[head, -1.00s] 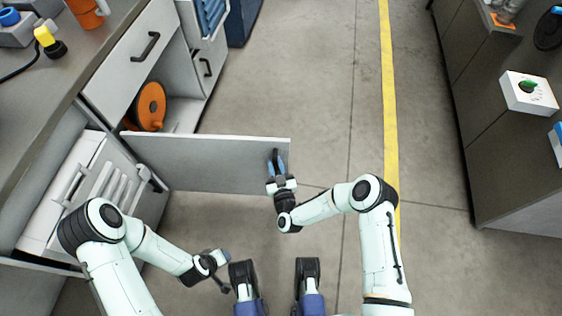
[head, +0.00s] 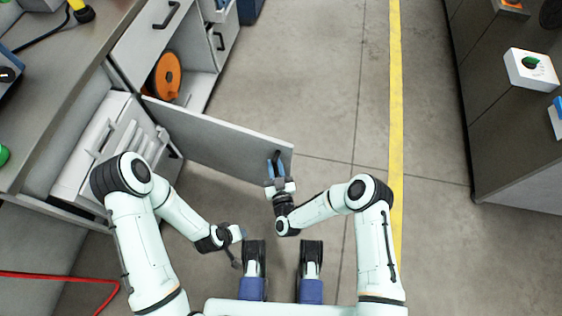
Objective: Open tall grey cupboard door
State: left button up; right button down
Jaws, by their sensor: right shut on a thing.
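The grey cupboard door (head: 215,142) stands swung out from the bench into the aisle, hinged at its left end. Its dark handle (head: 278,156) is near the free right end. My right gripper (head: 276,168) is shut on the handle, at the near face of the door. The cupboard opening behind the door shows an orange reel (head: 164,77) inside. My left gripper (head: 240,233) is low in the middle, away from the door and holding nothing that I can see; its jaws are too small to judge.
A grey bench (head: 70,60) with drawers runs along the left. A white slotted unit (head: 115,140) sits in the bench near my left arm. A dark cabinet (head: 490,110) stands at the right. The floor between is clear, with a yellow line (head: 396,110).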

pick_arm(q)
jog(key=shift+s+d, duration=0.1)
jog(key=shift+s, duration=0.1)
pick_arm(e)
jog(key=shift+s+a, duration=0.3)
jog(key=c, duration=1.1)
grip_release()
jog(key=shift+a, duration=0.1)
pick_arm(q)
jog(key=shift+g+h, duration=0.4)
jog(key=shift+g, duration=0.4)
jog(key=s+r+p, duration=0.1)
jog(key=s+d+r+p, duration=0.1)
jog(key=s, duration=0.1)
jog(key=s+d+r+p, duration=0.1)
jog(key=shift+s+r, duration=0.1)
jog(key=shift+s, duration=0.05)
pick_arm(e)
jog(key=v, duration=1.3)
jog(key=shift+s+d, duration=0.15)
jog(key=shift+d, duration=0.1)
